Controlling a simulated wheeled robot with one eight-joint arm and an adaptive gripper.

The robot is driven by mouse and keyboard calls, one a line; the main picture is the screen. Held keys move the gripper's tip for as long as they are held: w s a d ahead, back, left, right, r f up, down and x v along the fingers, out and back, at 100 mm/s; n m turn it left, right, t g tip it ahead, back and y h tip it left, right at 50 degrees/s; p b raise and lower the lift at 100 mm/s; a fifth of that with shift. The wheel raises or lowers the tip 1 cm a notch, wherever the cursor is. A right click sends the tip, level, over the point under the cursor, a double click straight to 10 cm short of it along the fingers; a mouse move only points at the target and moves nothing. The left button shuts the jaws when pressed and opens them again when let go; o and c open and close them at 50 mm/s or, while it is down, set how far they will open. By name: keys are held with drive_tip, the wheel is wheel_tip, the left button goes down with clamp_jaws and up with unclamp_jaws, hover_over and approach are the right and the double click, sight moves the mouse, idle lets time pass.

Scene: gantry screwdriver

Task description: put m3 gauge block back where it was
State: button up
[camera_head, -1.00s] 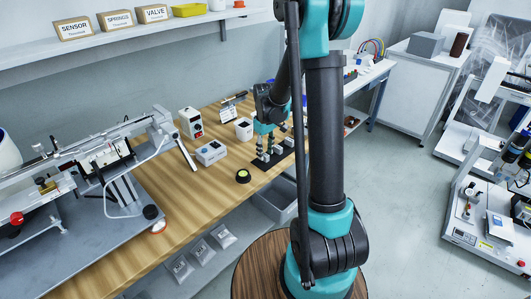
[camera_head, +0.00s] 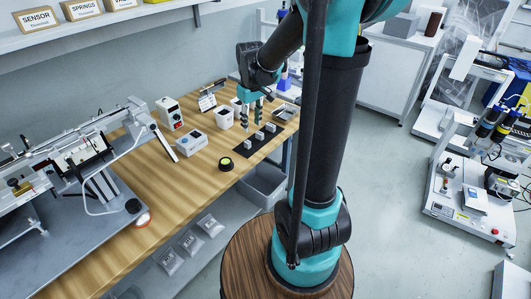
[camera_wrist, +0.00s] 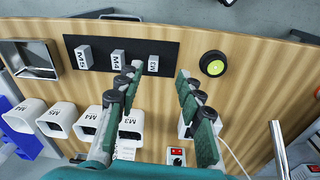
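The M3 gauge block (camera_wrist: 153,63) is a small light-grey block standing on the black mat (camera_wrist: 100,41). It is at the end of a row with the M4 block (camera_wrist: 117,58) and the M5 block (camera_wrist: 84,57). In the head view the M3 block (camera_head: 248,145) stands at the near end of the mat (camera_head: 242,153). My gripper (camera_wrist: 157,76) is open, its green fingers wide apart with nothing between them. In the head view my gripper (camera_head: 250,117) hangs above and behind the mat, apart from the blocks.
A black puck with a yellow-green top (camera_head: 226,163) sits beside the mat. White labelled cups (camera_wrist: 87,122) stand in a row on the opposite side of it from the table edge. A metal tray (camera_wrist: 30,59) is past the M5 end. A control box (camera_head: 191,143) stands left.

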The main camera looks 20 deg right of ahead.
drive_tip(key=s+d+f+m+t, duration=0.1)
drive_tip(key=s+f+m, duration=0.1)
drive_tip(key=s, duration=0.7)
drive_tip(key=s+d+f+m+t, duration=0.2)
drive_tip(key=s+f, duration=0.3)
drive_tip(key=s, duration=0.3)
drive_tip(key=shift+s+f+m, duration=0.2)
drive_tip(key=shift+s+m, duration=0.15)
drive_tip(key=shift+m, duration=0.45)
